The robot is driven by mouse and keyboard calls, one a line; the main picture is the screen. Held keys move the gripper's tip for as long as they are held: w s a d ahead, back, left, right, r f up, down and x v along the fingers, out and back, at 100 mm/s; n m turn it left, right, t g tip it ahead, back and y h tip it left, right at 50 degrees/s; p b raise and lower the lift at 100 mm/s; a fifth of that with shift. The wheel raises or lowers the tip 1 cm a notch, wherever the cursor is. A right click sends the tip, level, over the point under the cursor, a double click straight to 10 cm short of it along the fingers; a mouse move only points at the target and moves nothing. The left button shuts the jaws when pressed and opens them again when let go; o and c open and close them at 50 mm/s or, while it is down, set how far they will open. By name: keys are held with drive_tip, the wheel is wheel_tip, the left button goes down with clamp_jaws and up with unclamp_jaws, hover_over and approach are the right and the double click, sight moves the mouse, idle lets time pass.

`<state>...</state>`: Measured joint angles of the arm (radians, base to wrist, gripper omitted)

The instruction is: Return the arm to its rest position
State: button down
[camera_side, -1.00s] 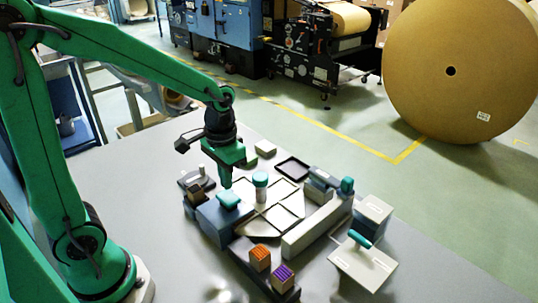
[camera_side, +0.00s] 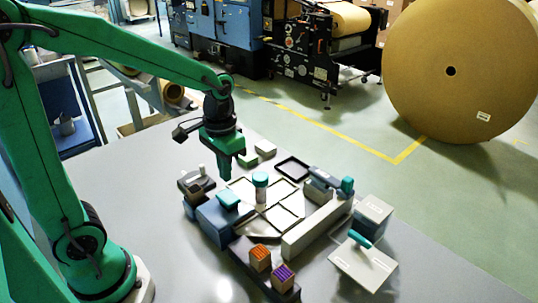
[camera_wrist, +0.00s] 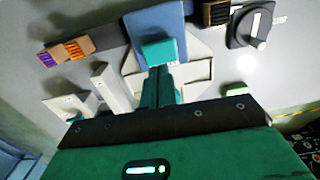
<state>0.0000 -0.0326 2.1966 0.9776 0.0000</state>
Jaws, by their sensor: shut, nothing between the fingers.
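My green gripper (camera_side: 225,178) is shut and empty. In the side view it hangs pointing down above the far left part of the group of fixtures on the grey table (camera_side: 165,230). A blue box with a teal knob (camera_side: 228,200) stands just below and in front of it. In the wrist view the gripper's fingers (camera_wrist: 158,82) are together, and the teal knob (camera_wrist: 159,52) shows just past their tips. I cannot tell the exact gap between them, but the gripper holds nothing.
A cylinder with a teal cap (camera_side: 260,180) stands by the pale divided tray (camera_side: 288,215). A long grey block (camera_side: 315,228), a teal-handled plate (camera_side: 362,265) and two striped blocks (camera_side: 260,257) stand nearby. The table's left front is clear.

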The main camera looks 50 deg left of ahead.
drive_tip(key=shift+s+r+t, duration=0.3)
drive_tip(key=shift+s+r, duration=0.1)
drive_tip(key=shift+r, duration=0.3)
drive_tip(key=s+r+t, duration=0.5)
drive_tip(key=s+r, duration=0.2)
drive_tip(key=s, duration=0.1)
drive_tip(key=shift+s, duration=0.2)
idle(1.0)
